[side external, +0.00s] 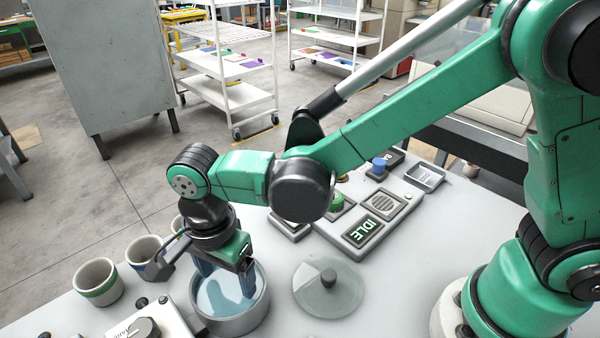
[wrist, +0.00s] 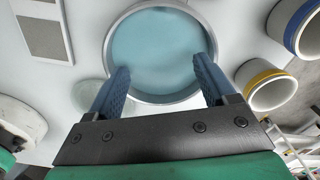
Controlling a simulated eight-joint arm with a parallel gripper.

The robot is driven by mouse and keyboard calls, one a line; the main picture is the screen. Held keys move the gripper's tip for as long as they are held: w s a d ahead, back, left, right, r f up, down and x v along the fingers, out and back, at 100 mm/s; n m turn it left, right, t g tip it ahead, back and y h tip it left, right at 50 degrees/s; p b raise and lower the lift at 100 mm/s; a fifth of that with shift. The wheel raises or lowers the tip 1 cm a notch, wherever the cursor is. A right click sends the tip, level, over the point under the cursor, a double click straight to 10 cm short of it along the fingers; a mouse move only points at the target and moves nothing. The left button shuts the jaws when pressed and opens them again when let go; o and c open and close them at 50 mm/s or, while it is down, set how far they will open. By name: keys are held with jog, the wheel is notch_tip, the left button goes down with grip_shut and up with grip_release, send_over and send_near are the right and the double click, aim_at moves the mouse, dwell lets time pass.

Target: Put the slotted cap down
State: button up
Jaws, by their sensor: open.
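A clear round lid with a dark knob (side external: 328,284), apparently the slotted cap, lies flat on the white table to the right of a round metal bowl (side external: 232,322). I cannot make out a slot in it. Its edge shows faintly in the wrist view (wrist: 88,94), partly hidden by my left finger. My gripper (side external: 226,282) is pointed down over the bowl, with its blue fingers apart and nothing between them. In the wrist view my gripper (wrist: 163,66) spans the near part of the bowl (wrist: 112,28), which has a pale blue interior.
Cups with green (side external: 98,283) and blue (side external: 147,257) bands stand left of the bowl. A yellow-banded cup (wrist: 268,87) is close by. A control panel reading IDLE (side external: 362,232) and a small tray (side external: 425,177) lie behind. The table right of the lid is clear.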

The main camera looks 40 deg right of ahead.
aim_at(231, 291)
notch_tip(231, 291, up, 8)
jog(key=s+d+n+t, duration=0.2)
jog(key=d+n+t, duration=0.5)
jog(key=d+n, duration=0.6)
jog(key=d, duration=0.8)
jog(key=shift+s+r+n, duration=0.15)
jog(key=shift+r+n, duration=0.15)
jog(key=shift+r, duration=0.05)
